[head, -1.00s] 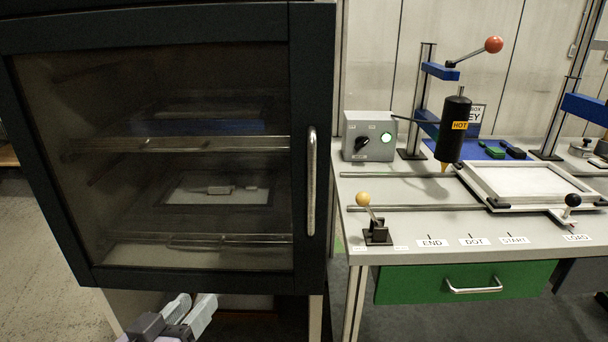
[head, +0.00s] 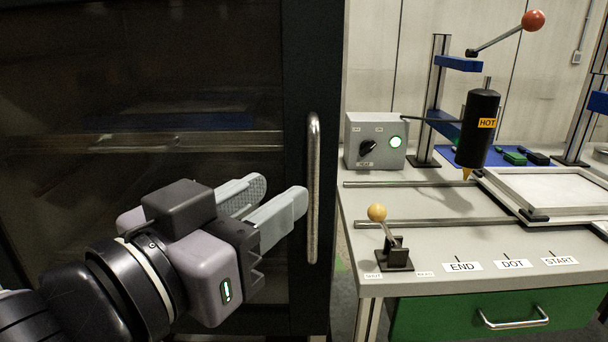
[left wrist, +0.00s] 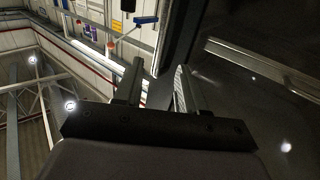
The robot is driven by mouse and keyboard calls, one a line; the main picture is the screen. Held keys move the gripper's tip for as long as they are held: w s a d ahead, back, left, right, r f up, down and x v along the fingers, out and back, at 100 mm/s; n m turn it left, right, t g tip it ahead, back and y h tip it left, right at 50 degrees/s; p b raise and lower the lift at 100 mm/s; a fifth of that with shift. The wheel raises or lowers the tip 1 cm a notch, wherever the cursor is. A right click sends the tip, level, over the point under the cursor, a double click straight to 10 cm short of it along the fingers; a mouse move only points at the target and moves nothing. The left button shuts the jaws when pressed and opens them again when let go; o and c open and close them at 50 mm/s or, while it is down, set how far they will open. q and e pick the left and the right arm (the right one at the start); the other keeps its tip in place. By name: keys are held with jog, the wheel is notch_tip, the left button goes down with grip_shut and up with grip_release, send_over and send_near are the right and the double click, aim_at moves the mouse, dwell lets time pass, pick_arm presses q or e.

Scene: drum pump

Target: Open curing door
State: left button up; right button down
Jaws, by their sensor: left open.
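The curing door is a dark-framed glass door (head: 297,70) filling the left of the head view, and it looks shut. Its upright silver bar handle (head: 313,190) is on the right edge of the frame. My left gripper (head: 279,198) is open and empty in front of the door, with its fingertips just left of the handle and apparently not around it. My right gripper is not in view.
A workbench stands right of the door, with a grey switch box (head: 375,141), a yellow-knobbed lever (head: 377,213), a black HOT cartridge (head: 478,130), rails and a white frame (head: 553,189). A green drawer (head: 470,315) is under the benchtop.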

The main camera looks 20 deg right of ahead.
aim_at(309, 171)
pick_arm(q)
jog(key=shift+x, duration=3.45)
grip_shut()
